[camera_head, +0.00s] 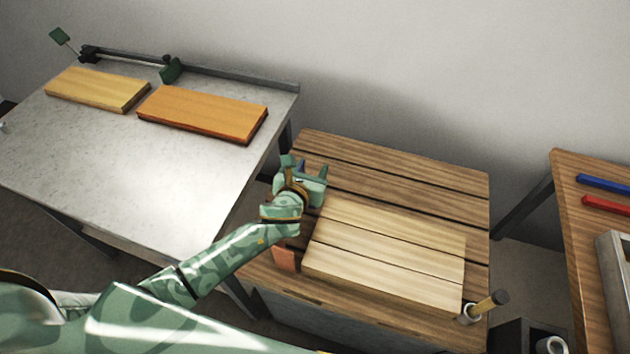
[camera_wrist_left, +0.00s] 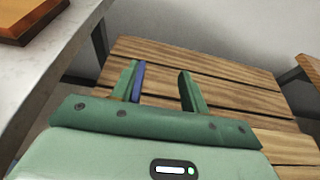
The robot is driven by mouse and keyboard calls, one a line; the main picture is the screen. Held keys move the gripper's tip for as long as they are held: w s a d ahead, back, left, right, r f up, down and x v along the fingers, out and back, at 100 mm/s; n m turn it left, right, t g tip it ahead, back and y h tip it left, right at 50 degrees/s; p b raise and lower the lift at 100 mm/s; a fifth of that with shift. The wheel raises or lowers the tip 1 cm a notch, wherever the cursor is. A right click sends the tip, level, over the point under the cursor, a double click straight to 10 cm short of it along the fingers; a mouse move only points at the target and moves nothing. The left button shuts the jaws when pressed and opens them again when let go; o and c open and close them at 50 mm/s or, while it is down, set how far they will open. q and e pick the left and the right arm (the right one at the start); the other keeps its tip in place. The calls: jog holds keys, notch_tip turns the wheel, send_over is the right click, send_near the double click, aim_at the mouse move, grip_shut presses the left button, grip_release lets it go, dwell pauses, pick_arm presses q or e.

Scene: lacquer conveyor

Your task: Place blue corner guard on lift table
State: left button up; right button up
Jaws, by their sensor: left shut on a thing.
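My left gripper (camera_head: 306,172) is above the far left part of the slatted wooden lift table (camera_head: 400,172), shut on the blue corner guard. In the left wrist view, the gripper (camera_wrist_left: 163,82) shows two green fingers, and the narrow blue corner guard (camera_wrist_left: 139,82) lies against the inner side of the left finger. The guard is mostly hidden by the gripper in the head view. The lift table top (camera_wrist_left: 225,97) lies beyond the fingers. I cannot tell whether the guard touches it. My right gripper is not in view.
Pale planks (camera_head: 390,255) lie on the lift table, with an orange piece (camera_head: 286,259) at their left. A wooden-handled tool (camera_head: 486,305) stands at the front right corner. A grey table (camera_head: 150,165) at left holds two boards. Blue (camera_head: 603,184) and red (camera_head: 606,205) bars lie on the right table.

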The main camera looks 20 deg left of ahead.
pick_arm(q)
jog(key=f+b, duration=0.1)
jog(key=f, duration=0.2)
jog(key=f+b, duration=0.1)
jog(key=shift+w+d+f+b, duration=0.15)
jog(key=shift+w+d+b, duration=0.1)
jog(key=shift+w+b, duration=0.1)
jog(key=o, duration=1.1)
jog(key=p+v, duration=0.3)
jog(key=v, duration=0.9)
jog(key=shift+r+p, duration=0.2)
jog(key=shift+p, duration=0.2)
